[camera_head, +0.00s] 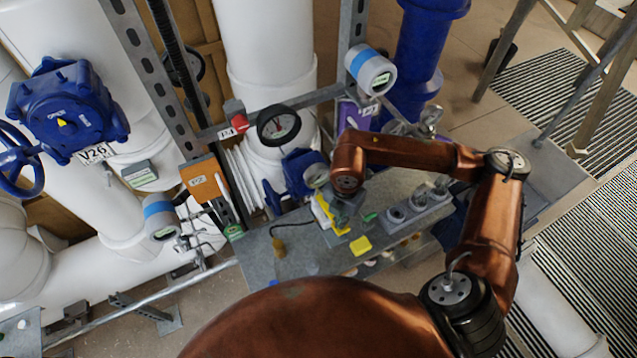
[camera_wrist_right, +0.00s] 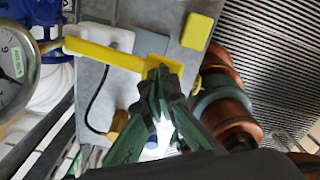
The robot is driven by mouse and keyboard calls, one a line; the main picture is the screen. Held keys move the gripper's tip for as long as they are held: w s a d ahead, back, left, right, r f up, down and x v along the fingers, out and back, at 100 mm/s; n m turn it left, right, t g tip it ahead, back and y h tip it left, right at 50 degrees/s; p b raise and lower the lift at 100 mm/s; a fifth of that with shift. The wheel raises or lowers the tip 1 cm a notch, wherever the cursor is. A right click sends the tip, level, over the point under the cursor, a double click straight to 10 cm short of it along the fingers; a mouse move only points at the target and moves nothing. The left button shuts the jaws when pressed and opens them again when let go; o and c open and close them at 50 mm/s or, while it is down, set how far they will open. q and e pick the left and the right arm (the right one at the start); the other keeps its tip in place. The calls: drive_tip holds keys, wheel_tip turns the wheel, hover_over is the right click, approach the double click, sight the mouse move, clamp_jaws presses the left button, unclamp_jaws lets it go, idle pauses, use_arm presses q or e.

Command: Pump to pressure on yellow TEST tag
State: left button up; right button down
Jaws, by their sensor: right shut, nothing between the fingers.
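A yellow bar (camera_wrist_right: 105,54), which looks like the pump's lever, crosses the wrist view above a white block (camera_wrist_right: 112,37); in the head view it shows as a short yellow strip (camera_head: 324,214). My right gripper (camera_wrist_right: 157,82) is shut and empty, its tips at the bar's right end; I cannot tell whether they touch it. A dial gauge (camera_wrist_right: 12,68) is partly cut off at the left of the wrist view. A yellow square (camera_head: 360,245) and an ochre tag on a dark cord (camera_head: 279,248) lie on the grey bench; no writing on either is legible. My left gripper is out of view.
The grey bench (camera_head: 258,262) carries a row of grey sockets (camera_head: 417,201) to the right of my gripper. A black-rimmed gauge (camera_head: 279,126), blue valve (camera_head: 68,110) and white pipes stand behind and left. An orange-brown board (camera_head: 204,182) hangs left.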

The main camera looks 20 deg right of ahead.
drive_tip(key=shift+f+b, duration=1.3)
drive_tip(key=shift+f, duration=0.55)
drive_tip(key=shift+r+p, duration=1.65)
drive_tip(key=shift+r, duration=1.1)
drive_tip(key=shift+f, duration=0.15)
drive_tip(key=shift+f+b, duration=2.05)
drive_tip(key=shift+f, duration=0.4)
drive_tip(key=shift+r+p, duration=1.6)
drive_tip(key=shift+r, duration=1.05)
drive_tip(key=shift+f, duration=0.25)
